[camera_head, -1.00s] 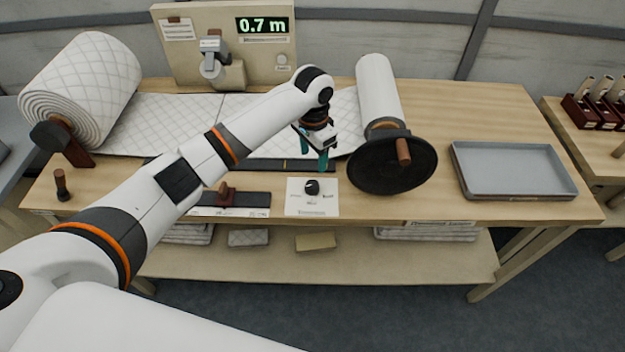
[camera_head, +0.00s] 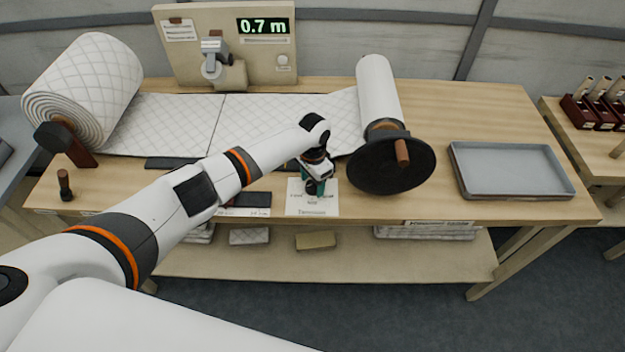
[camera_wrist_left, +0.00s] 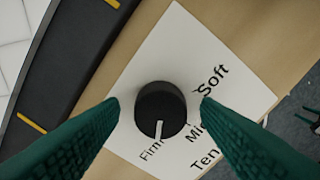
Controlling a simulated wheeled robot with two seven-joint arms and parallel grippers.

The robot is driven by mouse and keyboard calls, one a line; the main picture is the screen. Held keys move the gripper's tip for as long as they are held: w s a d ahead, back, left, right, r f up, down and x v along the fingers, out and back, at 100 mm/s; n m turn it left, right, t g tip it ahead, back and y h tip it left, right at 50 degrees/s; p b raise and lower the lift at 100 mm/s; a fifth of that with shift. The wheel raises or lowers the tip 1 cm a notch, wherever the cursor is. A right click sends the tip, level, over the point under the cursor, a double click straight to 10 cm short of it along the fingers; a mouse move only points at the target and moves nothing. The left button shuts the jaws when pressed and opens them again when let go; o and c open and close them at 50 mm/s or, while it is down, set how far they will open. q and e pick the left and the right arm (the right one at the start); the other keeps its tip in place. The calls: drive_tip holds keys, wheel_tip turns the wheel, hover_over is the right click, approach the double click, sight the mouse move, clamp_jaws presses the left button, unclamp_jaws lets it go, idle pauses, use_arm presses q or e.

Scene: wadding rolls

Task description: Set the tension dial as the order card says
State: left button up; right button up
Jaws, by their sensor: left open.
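The tension dial (camera_wrist_left: 160,110) is a round black knob on a white label plate (camera_wrist_left: 215,65) marked Firm, Mid and Soft. Its white pointer line is turned toward Firm. My left gripper (camera_head: 313,186) is over the plate at the table's front. In the left wrist view its green fingers stand open on either side of the knob, with gaps visible. In the head view the gripper largely covers the dial. A small printed card (camera_head: 179,30) is on the back board; its text is too small to read. My right gripper is not in view.
A black crank disc (camera_head: 375,165) with a wooden handle stands close right of my left gripper. A grey tray (camera_head: 512,193) lies farther right. A quilted roll (camera_head: 100,85) is at left. The back display (camera_head: 263,26) reads 0.7 m.

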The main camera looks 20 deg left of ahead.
use_arm(q)
drive_tip(key=c, duration=1)
drive_tip(key=shift+r+n+p, duration=0.1)
drive_tip(key=shift+n+p, duration=0.6)
drive_tip(key=shift+n, duration=0.1)
drive_tip(key=n+p, duration=0.2)
drive_tip(key=n, duration=0.1)
drive_tip(key=n+p, duration=0.1)
drive_tip(key=n, duration=0.3)
drive_tip(key=shift+n+p, duration=0.75)
drive_tip(key=shift+n, duration=0.75)
